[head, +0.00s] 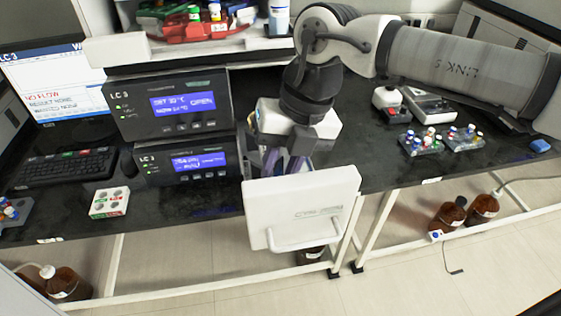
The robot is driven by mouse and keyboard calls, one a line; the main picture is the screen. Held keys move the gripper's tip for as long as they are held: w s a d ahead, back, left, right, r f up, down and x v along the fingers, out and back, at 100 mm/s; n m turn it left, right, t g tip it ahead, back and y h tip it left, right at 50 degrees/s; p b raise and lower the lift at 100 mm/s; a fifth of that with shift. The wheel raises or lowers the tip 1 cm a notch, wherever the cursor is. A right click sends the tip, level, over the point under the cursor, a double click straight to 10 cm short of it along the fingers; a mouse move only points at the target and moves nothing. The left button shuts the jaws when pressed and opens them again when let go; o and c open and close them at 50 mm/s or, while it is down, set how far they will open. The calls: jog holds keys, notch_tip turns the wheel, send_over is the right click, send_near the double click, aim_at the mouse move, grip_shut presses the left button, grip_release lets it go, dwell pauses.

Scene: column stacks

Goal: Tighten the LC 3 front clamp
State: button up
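The LC 3 stack stands left of my arm: an upper dark module (170,103) with a blue screen that reads OPEN, and a lower module (186,163) labelled LC 3. To their right a white door panel (303,205) with a handle stands out past the bench's front edge. My gripper (286,163) points down just behind the top of this panel. Its fingertips are hidden by the panel, so I cannot see whether it is open or touching anything. I cannot make out the front clamp; the panel and my gripper cover that area.
A monitor (62,85) and keyboard (68,167) are at the left. Vial racks (421,142) and a balance-like device (428,104) stand at the right. Brown bottles (448,214) are below the bench.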

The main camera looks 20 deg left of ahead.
jog(key=shift+f, duration=0.15)
jog(key=shift+c, duration=0.5)
grip_shut()
jog(key=shift+f, duration=0.1)
jog(key=g+y+b, duration=0.1)
jog(key=d+y+b, duration=0.1)
jog(key=b, duration=0.1)
jog(key=shift+w+f+g+y, duration=0.4)
jog(key=shift+w+d+f+g+y+b, duration=0.2)
jog(key=shift+d+g+y+b, duration=0.25)
jog(key=shift+g+y+b, duration=0.45)
